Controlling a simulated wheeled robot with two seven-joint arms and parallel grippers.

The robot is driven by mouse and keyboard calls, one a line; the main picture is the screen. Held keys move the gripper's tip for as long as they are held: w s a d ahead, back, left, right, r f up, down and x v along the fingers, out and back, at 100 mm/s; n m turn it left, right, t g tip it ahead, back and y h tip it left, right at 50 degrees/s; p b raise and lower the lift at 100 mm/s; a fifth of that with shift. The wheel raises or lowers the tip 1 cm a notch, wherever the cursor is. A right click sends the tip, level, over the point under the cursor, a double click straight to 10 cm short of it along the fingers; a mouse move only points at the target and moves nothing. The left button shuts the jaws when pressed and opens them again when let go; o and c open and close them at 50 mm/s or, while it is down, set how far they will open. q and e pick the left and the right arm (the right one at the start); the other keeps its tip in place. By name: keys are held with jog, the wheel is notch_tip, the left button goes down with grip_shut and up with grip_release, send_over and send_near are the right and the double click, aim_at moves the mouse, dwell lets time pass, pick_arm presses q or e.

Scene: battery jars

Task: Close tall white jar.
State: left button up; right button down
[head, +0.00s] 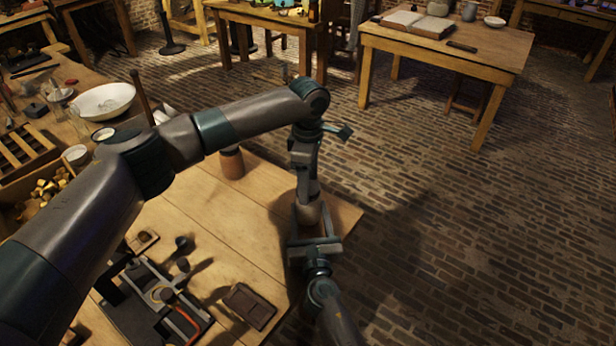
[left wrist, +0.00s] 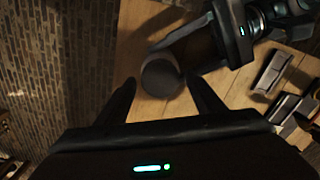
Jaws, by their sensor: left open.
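A pale jar (head: 309,213) stands near the table's right corner, partly hidden by both my grippers. In the left wrist view a round dark grey top (left wrist: 161,77) shows at the same spot. I cannot tell whether it is a lid or the jar's mouth. My left gripper (head: 306,192) points down just above the jar. In the left wrist view its fingers (left wrist: 160,92) are spread apart, with the round top between and beyond their tips. My right gripper (head: 312,222) comes from the front, its fingers on either side of the jar. Whether they grip it is unclear.
A brown jar (head: 232,164) stands left of my grippers. A dark tool tray (head: 140,290) and a small dark block (head: 249,306) lie in front left. A white bowl (head: 104,101) and a crate of brass pieces (head: 30,190) are farther left. The brick floor right of the table is clear.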

pick_arm(q)
jog(key=c, duration=1.1)
